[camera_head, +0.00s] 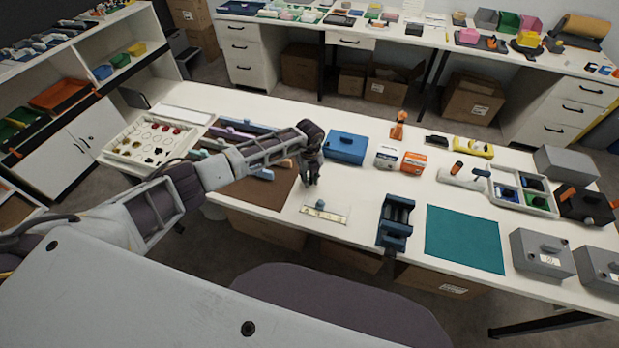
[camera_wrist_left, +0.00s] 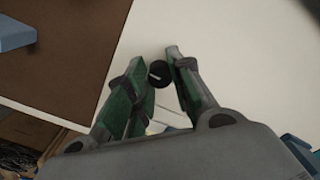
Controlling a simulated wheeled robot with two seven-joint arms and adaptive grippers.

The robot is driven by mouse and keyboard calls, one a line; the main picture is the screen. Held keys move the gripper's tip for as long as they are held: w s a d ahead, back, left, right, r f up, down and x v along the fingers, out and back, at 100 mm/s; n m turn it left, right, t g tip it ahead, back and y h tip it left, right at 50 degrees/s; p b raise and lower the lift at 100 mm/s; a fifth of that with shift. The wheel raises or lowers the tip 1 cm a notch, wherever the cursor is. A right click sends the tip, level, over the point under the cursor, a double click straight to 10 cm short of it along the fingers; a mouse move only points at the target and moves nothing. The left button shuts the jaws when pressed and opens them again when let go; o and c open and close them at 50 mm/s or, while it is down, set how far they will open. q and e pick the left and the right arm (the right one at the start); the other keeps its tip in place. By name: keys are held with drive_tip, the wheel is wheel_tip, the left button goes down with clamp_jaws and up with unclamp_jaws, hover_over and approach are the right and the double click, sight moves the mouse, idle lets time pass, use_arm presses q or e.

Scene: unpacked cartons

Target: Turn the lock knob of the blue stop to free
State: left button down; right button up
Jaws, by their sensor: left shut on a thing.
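The blue stop (camera_head: 320,204) is a small blue piece at the back edge of a pale scale strip (camera_head: 327,216) on the white table. My left gripper (camera_head: 311,184) points down just behind it, near the right edge of the brown mat. In the left wrist view the round black lock knob (camera_wrist_left: 158,73) with a white mark sits between the green-padded fingertips of my left gripper (camera_wrist_left: 162,68). The gripper is shut on the knob. The stop's body cannot be made out in that view. My right gripper is not in view.
A blue box (camera_head: 346,147) stands behind the gripper. A dark blue holder (camera_head: 396,222) and a green mat (camera_head: 465,239) lie to the right. The brown mat (camera_head: 265,193) with long coloured pieces is left. The white table is bare around the scale strip.

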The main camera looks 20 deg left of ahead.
sight(310, 180)
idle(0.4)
use_arm(q)
drive_tip(key=c, duration=1.2)
unclamp_jaws()
drive_tip(key=shift+r, duration=0.1)
wheel_tip(310, 180, up, 12)
